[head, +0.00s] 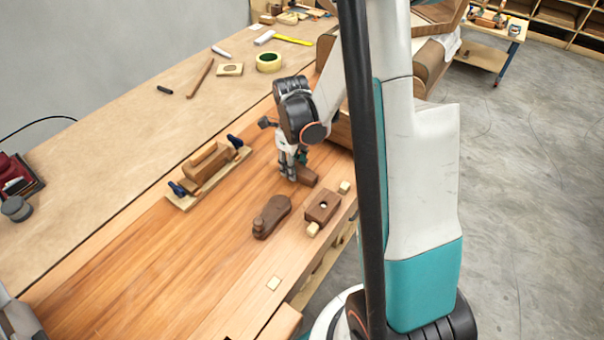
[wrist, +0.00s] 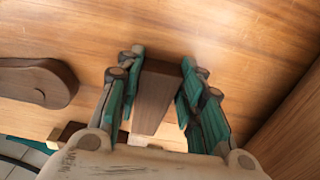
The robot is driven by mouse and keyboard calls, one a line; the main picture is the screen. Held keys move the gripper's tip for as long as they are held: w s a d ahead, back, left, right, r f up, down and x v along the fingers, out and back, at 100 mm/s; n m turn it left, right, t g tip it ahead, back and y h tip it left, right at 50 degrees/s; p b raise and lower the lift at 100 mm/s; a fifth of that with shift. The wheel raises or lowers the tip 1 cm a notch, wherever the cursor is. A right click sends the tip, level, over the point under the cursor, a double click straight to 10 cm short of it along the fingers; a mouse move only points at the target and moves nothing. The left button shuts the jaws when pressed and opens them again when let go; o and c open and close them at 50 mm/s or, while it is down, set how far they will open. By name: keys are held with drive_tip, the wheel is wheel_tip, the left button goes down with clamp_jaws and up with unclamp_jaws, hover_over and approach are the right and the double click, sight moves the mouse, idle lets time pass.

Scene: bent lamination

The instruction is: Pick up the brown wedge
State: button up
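The brown wedge (head: 307,176) lies on the wooden bench top, partly hidden under my gripper (head: 291,166) in the head view. In the wrist view the wedge (wrist: 157,95) runs lengthwise between the two teal-padded fingers of my gripper (wrist: 162,68). One finger is on each side of it, very close to its far end. A narrow gap shows between the wedge and the right finger lower down. The gripper points down at the wedge and looks open around it. Whether a fingertip touches it is hard to see.
A dark rounded wooden piece (head: 271,216) and a brown block with a hole (head: 322,207) lie close by. Small pale blocks (head: 344,187) sit near the bench's edge. A clamped wooden form (head: 209,172) stands to the left. The front left bench top is mostly clear.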

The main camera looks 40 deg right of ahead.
drive_tip(key=c, duration=0.4)
drive_tip(key=shift+o, duration=0.2)
drive_tip(key=shift+r, duration=0.1)
wheel_tip(320, 180, up, 19)
drive_tip(key=p, duration=0.6)
drive_tip(key=b, duration=0.5)
approach(313, 175)
drive_tip(key=w+f, duration=0.2)
drive_tip(key=f, duration=0.1)
drive_tip(key=w+a+f, duration=0.1)
drive_tip(key=f, duration=0.1)
drive_tip(key=shift+w+a+f, duration=0.1)
drive_tip(key=shift+w+f, duration=0.1)
drive_tip(key=shift+w, duration=0.1)
drive_tip(key=shift+f+b, duration=1.75)
drive_tip(key=shift+f, duration=0.45)
drive_tip(key=shift+s+d+b, duration=0.2)
drive_tip(key=shift+s+d, duration=0.05)
drive_tip(key=shift+s, duration=0.5)
drive_tip(key=shift+s+d+b, duration=0.2)
drive_tip(key=shift+s+d, duration=0.05)
drive_tip(key=shift+s, duration=0.45)
drive_tip(key=shift+s+d, duration=0.15)
drive_tip(key=shift+s, duration=0.2)
